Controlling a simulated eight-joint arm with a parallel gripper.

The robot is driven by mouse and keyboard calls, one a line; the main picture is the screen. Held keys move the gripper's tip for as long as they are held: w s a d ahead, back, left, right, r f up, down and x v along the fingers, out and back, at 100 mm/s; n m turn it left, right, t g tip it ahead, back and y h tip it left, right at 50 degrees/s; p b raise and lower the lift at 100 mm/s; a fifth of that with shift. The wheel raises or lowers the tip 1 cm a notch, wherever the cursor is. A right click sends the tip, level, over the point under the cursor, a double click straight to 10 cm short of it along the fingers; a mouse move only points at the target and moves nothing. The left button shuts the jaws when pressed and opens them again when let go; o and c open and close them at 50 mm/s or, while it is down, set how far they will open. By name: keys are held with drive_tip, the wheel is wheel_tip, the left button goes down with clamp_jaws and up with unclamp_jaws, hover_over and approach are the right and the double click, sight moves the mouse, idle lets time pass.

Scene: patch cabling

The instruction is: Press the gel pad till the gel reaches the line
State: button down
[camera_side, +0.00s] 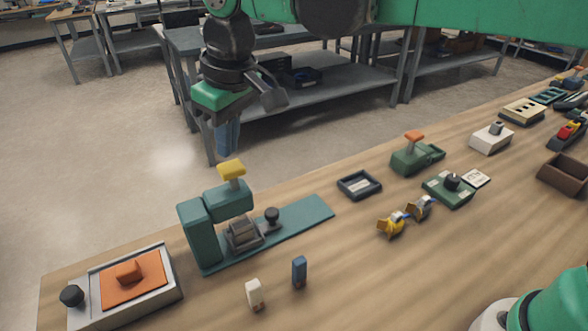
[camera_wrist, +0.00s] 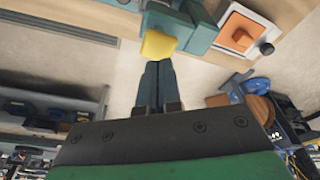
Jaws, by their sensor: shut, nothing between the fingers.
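An orange pad (camera_side: 147,287) with a raised orange block lies in a pale grey frame at the near left of the bench; I take it for the gel pad. A black knob (camera_side: 71,296) sits on the frame's left end. The pad also shows in the wrist view (camera_wrist: 238,33), at the upper right. No line can be made out on it.
A green press (camera_side: 198,235) with a yellow-topped handle (camera_side: 231,169) stands right of the pad, close to my gripper in the picture. White (camera_side: 254,293) and blue (camera_side: 299,271) small blocks stand in front. A dark tray (camera_side: 359,185) and several devices lie farther right.

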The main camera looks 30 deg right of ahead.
sight(231, 166)
drive_tip(key=shift+f, duration=0.1)
drive_tip(key=shift+s+d+x, duration=0.1)
drive_tip(key=shift+s+x, duration=0.05)
drive_tip(key=shift+x, duration=0.85)
drive_tip(key=shift+s+d+x, duration=0.1)
drive_tip(key=shift+s+x, duration=0.1)
drive_tip(key=shift+x, duration=0.75)
drive_tip(key=shift+f, duration=0.1)
drive_tip(key=shift+w+a+v, duration=0.1)
drive_tip(key=shift+w+v, duration=0.1)
drive_tip(key=shift+v, duration=1)
drive_tip(key=shift+w+a+v, duration=0.15)
drive_tip(key=shift+w+v, duration=0.05)
drive_tip(key=shift+v, duration=0.95)
drive_tip(key=shift+w+a+v, duration=0.1)
drive_tip(key=shift+w+v, duration=0.1)
drive_tip(key=shift+v, duration=1)
